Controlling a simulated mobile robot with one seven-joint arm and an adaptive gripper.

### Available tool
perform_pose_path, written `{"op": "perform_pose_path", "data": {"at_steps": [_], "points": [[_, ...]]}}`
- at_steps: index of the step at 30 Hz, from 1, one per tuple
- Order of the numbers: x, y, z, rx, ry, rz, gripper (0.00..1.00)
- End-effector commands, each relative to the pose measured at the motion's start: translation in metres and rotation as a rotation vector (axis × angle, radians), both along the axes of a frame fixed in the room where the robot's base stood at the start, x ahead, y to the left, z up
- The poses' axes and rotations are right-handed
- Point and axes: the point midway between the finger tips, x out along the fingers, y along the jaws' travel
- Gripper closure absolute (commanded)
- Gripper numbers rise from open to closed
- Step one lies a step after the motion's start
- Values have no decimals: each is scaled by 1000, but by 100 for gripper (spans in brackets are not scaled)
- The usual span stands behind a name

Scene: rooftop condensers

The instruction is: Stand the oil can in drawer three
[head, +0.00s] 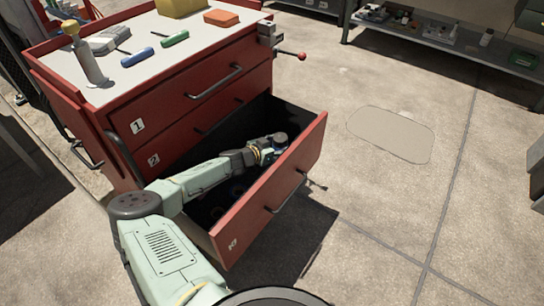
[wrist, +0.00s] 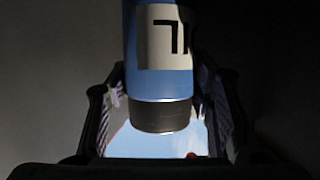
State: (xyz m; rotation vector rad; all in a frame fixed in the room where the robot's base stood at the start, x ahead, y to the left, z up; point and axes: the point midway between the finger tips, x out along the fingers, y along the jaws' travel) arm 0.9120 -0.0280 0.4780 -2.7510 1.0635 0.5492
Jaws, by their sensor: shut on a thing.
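Drawer three (head: 285,178), marked 3 on its red front, is pulled open at the bottom of the red cabinet. My gripper (head: 268,150) is inside the drawer, near its far right end. In the wrist view my gripper (wrist: 160,115) is shut on a blue cylinder, which I take for the oil can (wrist: 160,84). It has a white label with black marks and a dark grey end band. In the head view I cannot make out the can, its tilt, or whether it touches the drawer floor.
Drawers one and two are shut.

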Motion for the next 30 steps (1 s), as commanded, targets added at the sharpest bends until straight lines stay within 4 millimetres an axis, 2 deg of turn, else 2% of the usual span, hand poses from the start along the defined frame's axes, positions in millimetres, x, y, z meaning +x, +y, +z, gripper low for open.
{"op": "perform_pose_path", "data": {"at_steps": [5,11,23,24,30], "points": [[0,0,-13,-1,-1,0,91],[1,-1,-40,-1,-1,0,91],[1,0,-46,-1,-2,0,91],[0,0,-46,1,-2,-1,51],[0,0,-46,0,-1,0,38]]}}
